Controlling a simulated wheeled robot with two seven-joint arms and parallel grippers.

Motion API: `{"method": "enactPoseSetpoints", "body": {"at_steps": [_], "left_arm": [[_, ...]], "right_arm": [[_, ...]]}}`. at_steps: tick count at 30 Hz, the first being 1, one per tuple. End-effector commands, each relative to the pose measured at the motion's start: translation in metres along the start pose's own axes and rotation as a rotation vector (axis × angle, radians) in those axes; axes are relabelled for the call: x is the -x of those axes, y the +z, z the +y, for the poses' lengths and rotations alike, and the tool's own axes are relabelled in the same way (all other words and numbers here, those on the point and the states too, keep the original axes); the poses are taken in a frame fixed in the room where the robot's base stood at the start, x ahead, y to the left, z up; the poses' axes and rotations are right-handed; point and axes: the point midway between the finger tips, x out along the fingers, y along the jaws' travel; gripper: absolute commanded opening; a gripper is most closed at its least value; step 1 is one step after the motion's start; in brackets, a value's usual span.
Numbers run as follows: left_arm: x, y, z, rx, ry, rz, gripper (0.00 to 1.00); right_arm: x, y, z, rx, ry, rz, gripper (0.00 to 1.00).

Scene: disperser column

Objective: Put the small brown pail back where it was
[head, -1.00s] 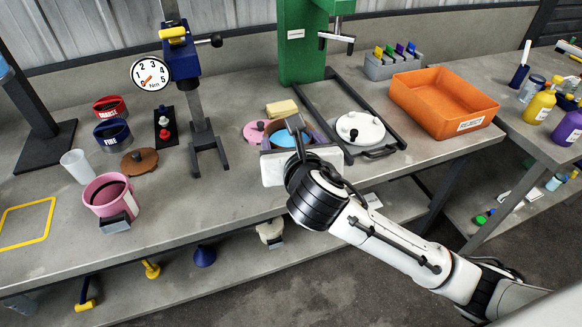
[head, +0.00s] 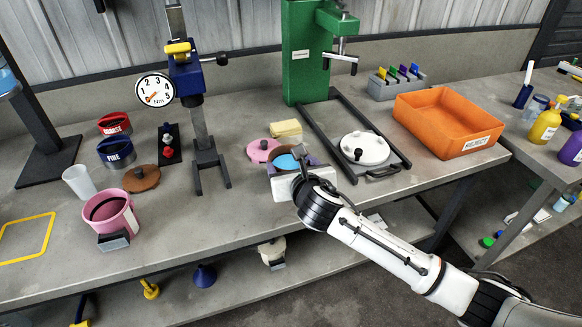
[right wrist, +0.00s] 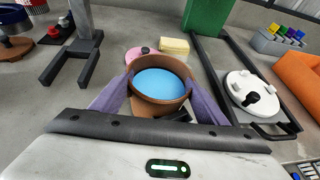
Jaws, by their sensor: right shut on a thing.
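The small brown pail (right wrist: 160,103) holds something flat and blue (right wrist: 160,82). In the right wrist view it sits between the two purple fingers of my right gripper (right wrist: 160,95), which is shut on it from both sides. In the head view the pail (head: 277,157) is partly hidden by my right gripper (head: 290,164) at the bench's front, right of middle. I cannot tell whether its base touches the bench. A round brown lid (head: 141,179) lies on the bench at the left. My left gripper is not in view.
A pink lid (head: 262,151) and a yellow block (head: 286,131) lie just behind the pail. A white lid (head: 365,147) is close on the right, between dark rails. A pink pail (head: 122,218), a gauge stand (head: 205,155) and a yellow outline (head: 48,235) are left. An orange bin (head: 443,140) is right.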

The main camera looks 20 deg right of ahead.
Motion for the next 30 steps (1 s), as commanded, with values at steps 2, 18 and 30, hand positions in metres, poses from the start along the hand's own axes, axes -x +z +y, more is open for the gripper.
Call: {"method": "enactPoseSetpoints", "body": {"at_steps": [2,18,30], "left_arm": [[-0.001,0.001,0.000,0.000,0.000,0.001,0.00],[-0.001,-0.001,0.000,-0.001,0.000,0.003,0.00],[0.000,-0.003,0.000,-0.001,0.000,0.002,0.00]], "right_arm": [[-0.002,-0.004,0.000,-0.001,0.000,-0.005,0.19],[-0.003,-0.008,0.000,0.000,-0.001,-0.001,0.86],[0.013,-0.005,0.000,0.001,0.000,-0.002,0.86]]}}
